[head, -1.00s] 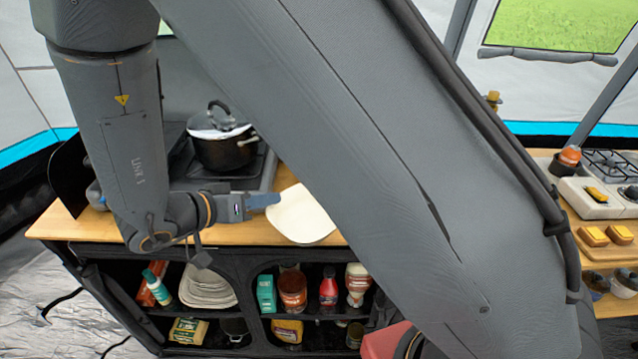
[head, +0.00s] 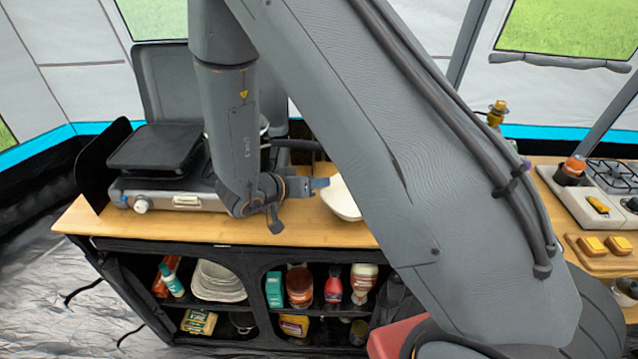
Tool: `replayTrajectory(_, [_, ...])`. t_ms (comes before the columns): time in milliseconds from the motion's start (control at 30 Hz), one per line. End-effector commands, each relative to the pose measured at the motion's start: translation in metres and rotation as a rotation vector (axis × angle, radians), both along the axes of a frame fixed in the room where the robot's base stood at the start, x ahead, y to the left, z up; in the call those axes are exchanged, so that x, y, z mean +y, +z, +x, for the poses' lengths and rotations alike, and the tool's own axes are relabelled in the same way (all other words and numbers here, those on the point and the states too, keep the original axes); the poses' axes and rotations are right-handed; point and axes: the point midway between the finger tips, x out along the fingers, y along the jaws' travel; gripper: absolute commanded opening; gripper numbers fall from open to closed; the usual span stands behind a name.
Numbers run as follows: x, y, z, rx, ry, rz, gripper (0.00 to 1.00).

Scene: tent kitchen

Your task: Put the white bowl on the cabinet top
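The white bowl (head: 343,201) shows over the right part of the wooden cabinet top (head: 150,222), with its right side hidden behind my arm. My gripper (head: 322,184) is at the bowl's left rim, its blue-grey fingers closed together on the edge. The bowl looks roughly upright. I cannot tell from this angle whether its base touches the wood or hangs a little above it.
A camp stove (head: 170,190) with a black griddle fills the back left of the top. A dark pot is mostly hidden behind my arm. Shelves below hold stacked plates (head: 218,281) and several bottles. The front strip of wood is clear.

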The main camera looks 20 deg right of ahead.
Motion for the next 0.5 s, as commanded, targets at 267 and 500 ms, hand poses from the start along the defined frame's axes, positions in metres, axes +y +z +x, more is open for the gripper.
replayTrajectory(267, [0.0000, -0.0100, -0.0002, -0.001, -0.001, 0.000, 0.00])
replayTrajectory(500, [0.0001, -0.0114, -0.0003, -0.001, -0.001, 0.000, 0.07])
